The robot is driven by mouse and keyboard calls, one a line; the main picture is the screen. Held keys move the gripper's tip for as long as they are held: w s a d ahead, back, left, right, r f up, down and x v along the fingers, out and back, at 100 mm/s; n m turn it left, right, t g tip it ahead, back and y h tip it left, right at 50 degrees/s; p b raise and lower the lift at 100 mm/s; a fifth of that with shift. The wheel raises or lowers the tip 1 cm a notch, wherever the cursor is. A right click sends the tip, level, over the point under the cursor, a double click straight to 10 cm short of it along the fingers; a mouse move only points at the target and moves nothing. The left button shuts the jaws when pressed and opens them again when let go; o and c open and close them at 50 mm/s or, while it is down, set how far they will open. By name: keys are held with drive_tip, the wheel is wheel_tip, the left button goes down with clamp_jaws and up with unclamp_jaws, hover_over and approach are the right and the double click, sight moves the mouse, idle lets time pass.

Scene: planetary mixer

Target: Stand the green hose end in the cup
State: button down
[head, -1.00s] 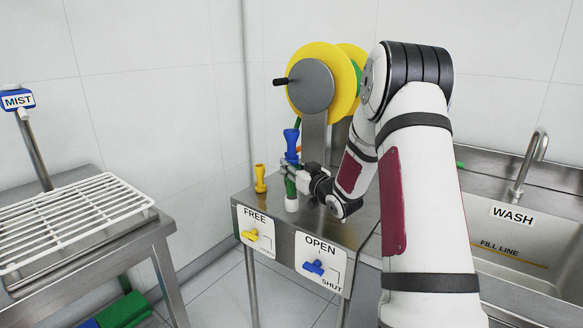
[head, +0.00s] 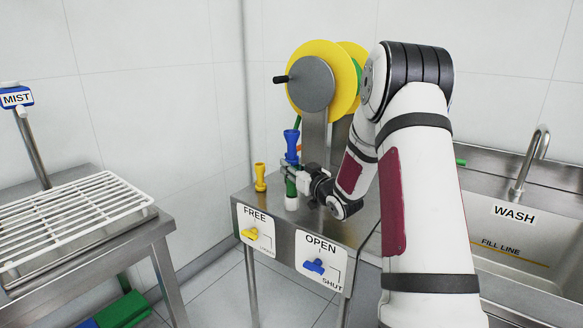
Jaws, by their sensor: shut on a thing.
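The green hose end (head: 291,186) stands roughly upright on the steel stand, with a blue nozzle (head: 292,139) at its top. A small white cup-like piece (head: 292,204) is directly under the green part. I cannot tell whether the green end is inside it or just above it. My gripper (head: 290,171) reaches in from the right and is shut on the hose end, just below the blue nozzle. The fingers hide part of the hose end.
A yellow nozzle (head: 260,177) stands just left. Behind is a yellow hose reel (head: 343,82). The stand's front has a yellow FREE lever (head: 250,233) and a blue OPEN lever (head: 314,266). A white rack (head: 75,222) is at left, a sink (head: 510,240) at right.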

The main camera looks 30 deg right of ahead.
drive_tip(key=shift+f+b, duration=1.45)
drive_tip(key=shift+f, duration=0.55)
drive_tip(key=c, duration=1.3)
unclamp_jaws()
drive_tip(key=shift+s, duration=0.1)
drive_tip(key=s, duration=1.2)
drive_tip(key=shift+a, duration=0.25)
drive_tip(key=shift+w, duration=0.1)
drive_tip(key=shift+r, duration=0.1)
